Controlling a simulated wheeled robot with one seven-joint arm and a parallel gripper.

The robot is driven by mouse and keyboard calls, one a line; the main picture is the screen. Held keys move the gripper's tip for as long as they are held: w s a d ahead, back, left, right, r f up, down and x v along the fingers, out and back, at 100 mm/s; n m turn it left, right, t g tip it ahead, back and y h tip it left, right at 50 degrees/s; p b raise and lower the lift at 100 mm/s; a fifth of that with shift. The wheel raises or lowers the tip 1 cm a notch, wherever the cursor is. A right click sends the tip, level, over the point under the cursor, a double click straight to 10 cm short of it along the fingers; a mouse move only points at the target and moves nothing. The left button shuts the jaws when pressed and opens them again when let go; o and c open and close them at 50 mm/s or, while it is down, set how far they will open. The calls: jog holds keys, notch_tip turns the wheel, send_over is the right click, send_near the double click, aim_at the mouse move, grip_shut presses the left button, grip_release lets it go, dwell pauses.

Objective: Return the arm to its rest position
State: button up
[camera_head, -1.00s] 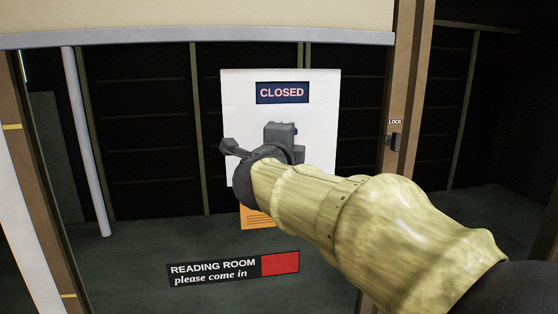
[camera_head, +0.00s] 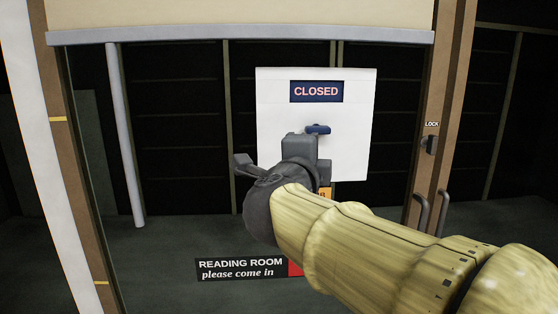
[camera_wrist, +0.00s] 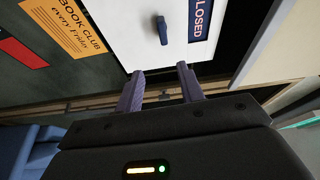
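My arm reaches up from the lower right in the head view, and my gripper (camera_head: 300,150) is in front of the lower part of a white panel. In the wrist view my gripper (camera_wrist: 160,72) has its two fingers apart with nothing between them. The white panel (camera_head: 347,155) carries a dark blue CLOSED label (camera_head: 317,91) and a small blue knob (camera_head: 318,128). The knob (camera_wrist: 162,30) lies beyond the fingertips in the wrist view, apart from them. My gripper hides part of the panel's lower edge.
The panel is on a glass front with brown frame posts. A blind's grey bottom bar (camera_head: 240,38) crosses above. At right are a LOCK switch (camera_head: 429,145) and dark handles (camera_head: 421,210). An orange notice (camera_wrist: 62,27) and a READING ROOM sign (camera_head: 240,269) sit lower.

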notch_tip(320, 180, down, 22)
jog(key=w+a+n+g+y, duration=0.15)
jog(key=n+g+y, duration=0.4)
jog(key=n, duration=0.85)
jog(key=s+d+f+n+g, duration=0.3)
jog(key=s+f+g, duration=0.1)
jog(key=s+f, duration=0.4)
jog(key=s+d+f+n+g+p, duration=0.1)
jog(key=s+d+f+n+g, duration=0.2)
jog(key=s+f, duration=0.5)
notch_tip(320, 180, down, 2)
jog(key=shift+d+f+n+g+y, duration=0.15)
jog(key=shift+d+n+g+y, duration=0.3)
jog(key=shift+n+g, duration=0.4)
jog(key=shift+w+a, duration=0.1)
jog(key=shift+c, duration=0.2)
